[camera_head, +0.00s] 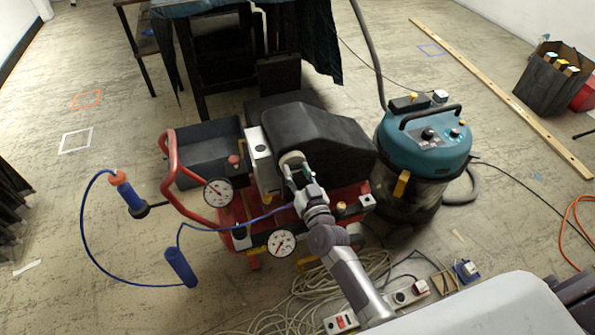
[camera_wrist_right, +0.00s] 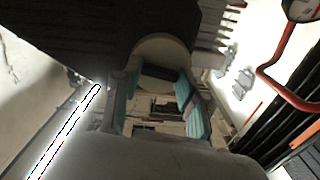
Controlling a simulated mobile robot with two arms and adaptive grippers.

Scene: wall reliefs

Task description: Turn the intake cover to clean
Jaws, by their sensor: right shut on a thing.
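The red compressor has a black motor housing (camera_head: 318,140), and a small round pale intake cover (camera_head: 291,158) shows at its front. My right gripper (camera_head: 298,178) reaches up from the lower right and is shut on this cover. In the right wrist view the cover (camera_wrist_right: 160,47) is a pale rounded shape, and the teal-padded fingers of the gripper (camera_wrist_right: 160,90) stand at its two sides. The fingers hide part of the cover, and I cannot read any mark on it. My left gripper is not in view.
A red handle bar (camera_head: 181,180) and pressure gauges (camera_head: 217,192) are close on the left. A blue hose (camera_head: 88,232) loops over the floor. A teal vacuum (camera_head: 424,145) stands right, coiled cable (camera_head: 330,280) and power strips lie in front. Floor at left is mostly clear.

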